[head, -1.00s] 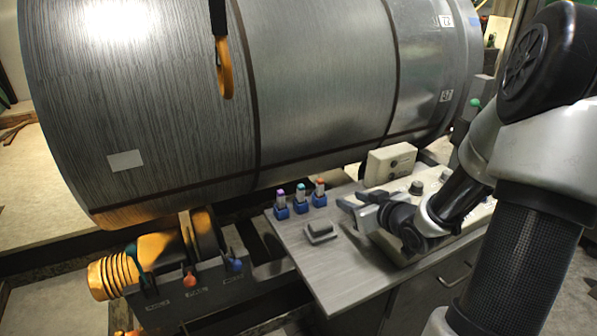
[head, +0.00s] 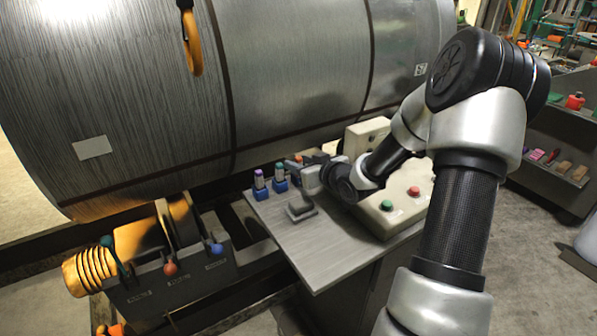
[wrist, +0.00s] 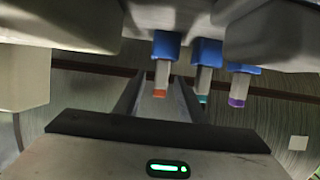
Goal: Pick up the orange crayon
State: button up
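The orange crayon (wrist: 161,100), a grey-bodied stick with an orange tip, stands in a blue holder (wrist: 167,45) in the wrist view, which looks upside down. My gripper (wrist: 158,92) is open; its two dark fingers lie on either side of the crayon's line. I cannot tell how deep the crayon sits between them, and no contact is visible. In the head view my gripper (head: 303,170) is at the right end of the crayon row and largely hides the orange crayon.
A teal crayon (head: 280,170) and a purple crayon (head: 259,179) stand in blue holders close left. A small grey block (head: 300,207) lies in front on the table (head: 310,248). A control box (head: 388,208) stands right; a big metal drum (head: 290,75) looms behind.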

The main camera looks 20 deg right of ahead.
jog(key=x, duration=0.4)
jog(key=shift+w+a+f+b, duration=0.15)
jog(key=shift+w+f+b, duration=0.15)
jog(key=shift+b, duration=0.1)
jog(key=shift+r, duration=0.1)
grip_shut()
